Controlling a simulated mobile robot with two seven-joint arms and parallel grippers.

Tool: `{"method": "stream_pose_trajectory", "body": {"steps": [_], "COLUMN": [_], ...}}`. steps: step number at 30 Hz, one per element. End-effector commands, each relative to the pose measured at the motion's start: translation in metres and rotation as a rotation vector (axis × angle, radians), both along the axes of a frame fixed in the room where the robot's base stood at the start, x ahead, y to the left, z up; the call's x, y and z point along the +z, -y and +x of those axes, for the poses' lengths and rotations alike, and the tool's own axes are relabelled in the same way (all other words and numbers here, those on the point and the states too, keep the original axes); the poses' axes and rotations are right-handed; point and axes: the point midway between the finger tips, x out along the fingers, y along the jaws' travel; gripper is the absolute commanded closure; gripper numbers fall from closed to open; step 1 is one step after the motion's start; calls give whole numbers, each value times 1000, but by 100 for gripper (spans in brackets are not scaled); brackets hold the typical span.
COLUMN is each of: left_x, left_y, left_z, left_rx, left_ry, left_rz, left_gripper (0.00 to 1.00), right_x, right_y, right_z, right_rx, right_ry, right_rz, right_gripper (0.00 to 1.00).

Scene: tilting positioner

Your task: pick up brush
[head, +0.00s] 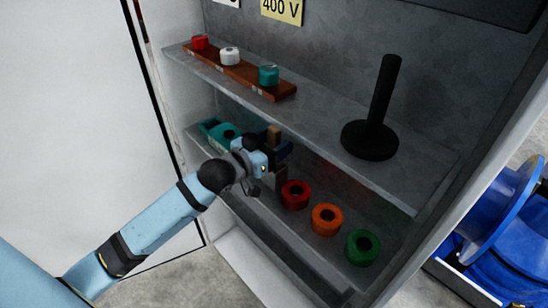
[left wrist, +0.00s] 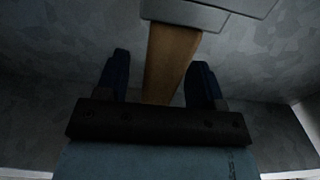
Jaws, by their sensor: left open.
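The brush shows as a tan wooden handle (head: 273,133) between dark blue fingers, with a grey part below it on the lower shelf. In the left wrist view the tan handle (left wrist: 170,60) runs between the two fingers, with a grey block at its far end. My left gripper (head: 277,150) reaches into the cabinet at the lower shelf. It is open, with its fingers on both sides of the handle and a visible gap to each side. The gripper hides part of the brush. My right gripper is not in view.
Red (head: 296,194), orange (head: 326,219) and green (head: 363,247) rings lie right of the gripper. A teal holder (head: 214,127) is to its left. The upper shelf (head: 321,120) overhangs, bearing a black post (head: 380,100) and a brown rack (head: 230,67). A white door (head: 70,120) stands left.

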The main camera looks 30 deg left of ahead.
Motion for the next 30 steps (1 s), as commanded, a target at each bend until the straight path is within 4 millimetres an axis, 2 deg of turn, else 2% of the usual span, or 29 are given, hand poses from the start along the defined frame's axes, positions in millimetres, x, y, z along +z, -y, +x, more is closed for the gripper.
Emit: {"method": "stream_pose_trajectory", "body": {"steps": [4,11,12,19,30], "left_x": [0,-1,-1,-1,3], "left_y": [5,6,6,6,5], "left_z": [14,16,16,16,14], "left_rx": [0,0,0,0,0], "left_ry": [-1,-2,-1,-1,-1], "left_rz": [1,2,1,0,0], "left_gripper": [38,38,41,92,92], "right_x": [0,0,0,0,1], "right_y": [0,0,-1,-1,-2], "right_z": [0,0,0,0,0], "right_rx": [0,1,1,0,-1], "right_ry": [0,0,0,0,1], "right_rz": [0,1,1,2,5], "right_gripper": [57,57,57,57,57]}}
